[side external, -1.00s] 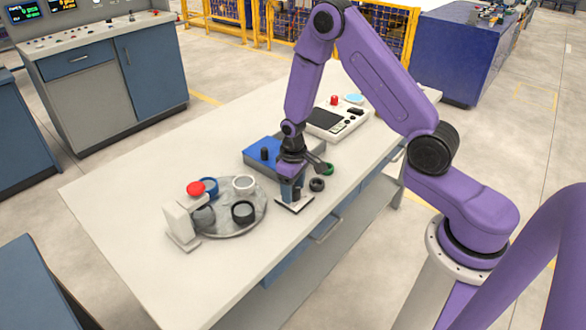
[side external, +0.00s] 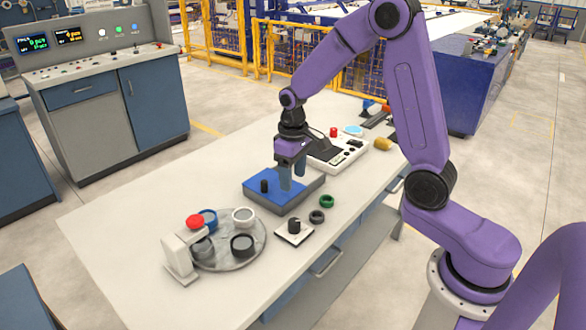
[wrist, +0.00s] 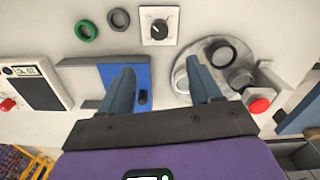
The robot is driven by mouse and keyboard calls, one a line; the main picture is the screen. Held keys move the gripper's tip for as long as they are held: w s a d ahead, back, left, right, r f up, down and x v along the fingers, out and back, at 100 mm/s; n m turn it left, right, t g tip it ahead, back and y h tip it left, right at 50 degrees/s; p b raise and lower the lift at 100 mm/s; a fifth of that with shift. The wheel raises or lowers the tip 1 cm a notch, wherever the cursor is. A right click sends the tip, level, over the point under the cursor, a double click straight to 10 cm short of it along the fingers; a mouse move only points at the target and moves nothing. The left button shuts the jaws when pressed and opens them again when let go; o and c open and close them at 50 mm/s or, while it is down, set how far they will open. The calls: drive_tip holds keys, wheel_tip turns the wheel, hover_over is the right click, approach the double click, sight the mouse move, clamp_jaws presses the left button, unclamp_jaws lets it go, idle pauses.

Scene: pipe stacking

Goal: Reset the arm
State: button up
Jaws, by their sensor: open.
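My gripper (side external: 292,176) is raised above the table (side external: 120,215), over the blue-topped block (side external: 258,193). Its two grey-blue fingers are apart with nothing between them, as the wrist view also shows (wrist: 160,72). A white square plate with a black knob (side external: 294,227) lies in front of the block, clear of my gripper. The knob also shows at the top of the wrist view (wrist: 159,28). A green ring (side external: 327,201) and a dark grey ring (side external: 317,216) lie beside the plate.
A black peg (side external: 264,186) stands on the block. A white panel (side external: 350,158) is behind. The table's left side is clear.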

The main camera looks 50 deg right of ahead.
drive_tip(key=shift+r, duration=0.75)
drive_tip(key=shift+s+a, duration=0.1)
